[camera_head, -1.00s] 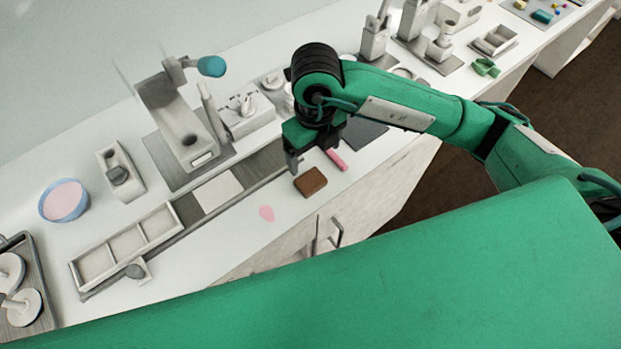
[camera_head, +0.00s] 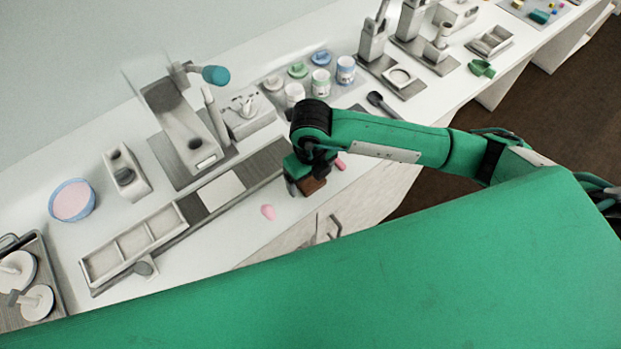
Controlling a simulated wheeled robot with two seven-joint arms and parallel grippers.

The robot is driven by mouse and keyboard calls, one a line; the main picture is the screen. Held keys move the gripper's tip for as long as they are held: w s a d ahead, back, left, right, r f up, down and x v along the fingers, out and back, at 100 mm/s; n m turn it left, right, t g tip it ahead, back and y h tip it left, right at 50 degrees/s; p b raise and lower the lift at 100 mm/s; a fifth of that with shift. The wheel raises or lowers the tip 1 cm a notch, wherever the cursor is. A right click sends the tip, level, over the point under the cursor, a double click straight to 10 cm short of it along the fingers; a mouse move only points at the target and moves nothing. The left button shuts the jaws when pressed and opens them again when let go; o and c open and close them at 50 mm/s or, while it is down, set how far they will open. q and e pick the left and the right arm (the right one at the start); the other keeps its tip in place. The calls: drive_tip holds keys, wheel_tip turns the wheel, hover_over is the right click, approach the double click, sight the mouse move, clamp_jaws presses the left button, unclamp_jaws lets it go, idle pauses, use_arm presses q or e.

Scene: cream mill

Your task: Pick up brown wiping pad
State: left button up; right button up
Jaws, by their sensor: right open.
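The brown wiping pad (camera_head: 313,186) lies on the white counter near its front edge, partly hidden by my right gripper. My right gripper (camera_head: 302,188) is open and low over the pad, its fingers pointing down at the pad's near and left sides. I cannot tell whether the fingers touch the pad. My left gripper is not in view.
A pink stick (camera_head: 341,163) lies just right of the pad, partly behind my gripper. A pink blob (camera_head: 268,211) is on the counter to the left. A long compartment tray (camera_head: 136,243) runs left. Lidded jars (camera_head: 321,82) stand behind my arm.

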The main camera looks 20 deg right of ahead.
sight(310, 180)
drive_tip(key=c, duration=1.1)
drive_tip(key=shift+o, duration=0.2)
drive_tip(key=shift+r, duration=0.1)
drive_tip(key=shift+r, duration=0.6)
wheel_tip(310, 180, up, 19)
drive_tip(key=b, duration=0.3)
drive_tip(key=shift+f, duration=0.15)
